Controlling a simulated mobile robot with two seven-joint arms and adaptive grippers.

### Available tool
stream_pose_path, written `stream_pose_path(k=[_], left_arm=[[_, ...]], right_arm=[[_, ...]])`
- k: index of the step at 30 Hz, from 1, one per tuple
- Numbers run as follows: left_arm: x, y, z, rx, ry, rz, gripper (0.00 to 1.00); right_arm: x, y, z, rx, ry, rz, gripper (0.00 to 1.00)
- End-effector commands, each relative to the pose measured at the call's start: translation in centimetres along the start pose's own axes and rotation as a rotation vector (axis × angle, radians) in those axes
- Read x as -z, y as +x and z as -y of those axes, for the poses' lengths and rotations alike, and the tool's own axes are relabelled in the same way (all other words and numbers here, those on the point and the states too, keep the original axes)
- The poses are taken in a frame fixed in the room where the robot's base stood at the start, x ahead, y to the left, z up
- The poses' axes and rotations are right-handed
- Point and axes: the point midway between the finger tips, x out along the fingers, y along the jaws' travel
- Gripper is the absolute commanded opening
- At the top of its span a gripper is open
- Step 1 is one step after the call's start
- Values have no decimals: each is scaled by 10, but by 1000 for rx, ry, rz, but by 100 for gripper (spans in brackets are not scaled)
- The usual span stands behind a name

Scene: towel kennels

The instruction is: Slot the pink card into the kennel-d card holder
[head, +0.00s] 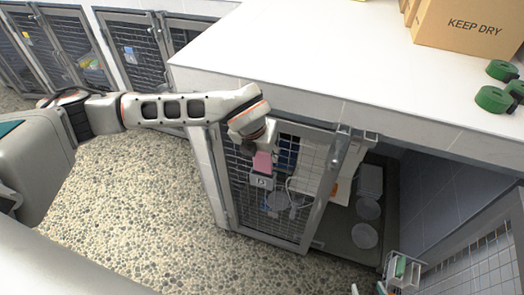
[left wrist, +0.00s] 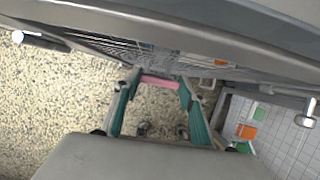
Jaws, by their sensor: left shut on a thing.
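The pink card (head: 262,161) is upright at the front of the wire-mesh kennel door (head: 303,211). A small grey card holder (head: 261,181) with a dark mark sits on the door just below the card. I cannot tell whether the card's lower edge is inside the holder or just above it. My left gripper (head: 259,148) is above the card and shut on it. In the left wrist view the pink card (left wrist: 160,82) lies between the teal fingertips of my left gripper (left wrist: 158,84), close to the mesh. My right gripper does not show.
A white counter (head: 330,60) overhangs the door, with a cardboard box (head: 463,28) and green rolls (head: 494,99) on it. The kennel interior (head: 375,160) shows right of the door, with bowls inside. A caddy (head: 405,270) stands lower right. Pebbled floor (head: 150,200) is clear at left.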

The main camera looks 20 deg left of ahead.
Motion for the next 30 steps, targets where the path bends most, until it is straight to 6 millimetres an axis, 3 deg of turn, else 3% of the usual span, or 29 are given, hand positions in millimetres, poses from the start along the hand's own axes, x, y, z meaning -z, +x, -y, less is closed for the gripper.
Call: stream_pose_path(k=[17, 30], left_arm=[[-1, -2, 0, 0, 0, 1, 23], [-1, -1, 0, 0, 0, 0, 23]], right_arm=[[17, 0, -5, -7, -3, -24, 40], [9, -2, -3, -4, -2, -11, 40]])
